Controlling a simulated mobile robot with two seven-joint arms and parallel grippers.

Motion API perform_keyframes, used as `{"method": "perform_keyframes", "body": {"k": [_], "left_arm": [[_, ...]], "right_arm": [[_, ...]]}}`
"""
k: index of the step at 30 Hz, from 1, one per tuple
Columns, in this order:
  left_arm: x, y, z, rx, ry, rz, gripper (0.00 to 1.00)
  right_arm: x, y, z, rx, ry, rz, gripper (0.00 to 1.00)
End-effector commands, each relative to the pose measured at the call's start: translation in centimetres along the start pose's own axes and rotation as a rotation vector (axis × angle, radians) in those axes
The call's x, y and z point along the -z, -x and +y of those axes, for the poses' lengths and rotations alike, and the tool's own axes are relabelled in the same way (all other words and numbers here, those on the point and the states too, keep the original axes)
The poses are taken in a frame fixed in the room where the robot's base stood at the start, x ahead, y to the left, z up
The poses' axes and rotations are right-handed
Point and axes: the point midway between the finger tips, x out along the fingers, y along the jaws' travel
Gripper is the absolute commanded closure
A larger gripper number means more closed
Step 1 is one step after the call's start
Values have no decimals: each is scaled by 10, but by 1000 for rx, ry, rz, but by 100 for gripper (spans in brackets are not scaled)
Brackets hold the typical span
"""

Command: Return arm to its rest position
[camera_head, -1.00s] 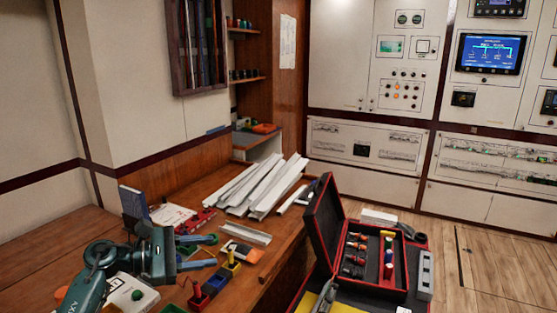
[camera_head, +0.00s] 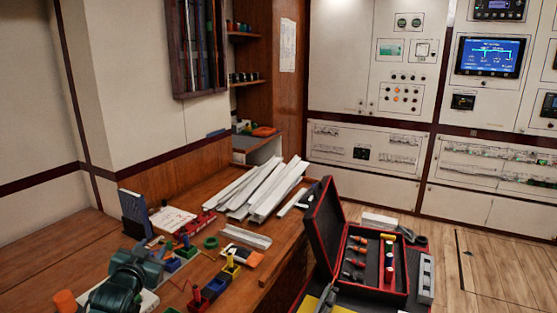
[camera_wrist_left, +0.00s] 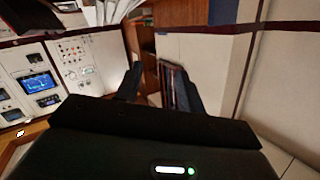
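My right gripper is not in view.
The wooden bench (camera_head: 215,180) carries white trunking lengths (camera_head: 262,190), small coloured bins (camera_head: 215,285) and a blue binder (camera_head: 135,213). An open red-edged toolbox (camera_head: 375,290) stands at the right. Panels (camera_head: 400,60) line the back wall. The floor at right is mostly clear.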

Motion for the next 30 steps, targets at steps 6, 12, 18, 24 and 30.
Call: {"method": "perform_keyframes", "body": {"k": [6, 12, 18, 24, 30], "left_arm": [[-81, 67, 81, -129, 20, -98, 61], [-148, 175, 162, -267, 89, -218, 61], [-177, 278, 210, -358, 177, -327, 61], [-181, 326, 226, -391, 226, -379, 61], [-181, 331, 228, -394, 232, -386, 61]], "right_arm": [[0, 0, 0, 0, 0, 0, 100], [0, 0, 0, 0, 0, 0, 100], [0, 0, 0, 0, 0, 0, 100], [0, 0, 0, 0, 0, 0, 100], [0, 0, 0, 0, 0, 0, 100]]}}
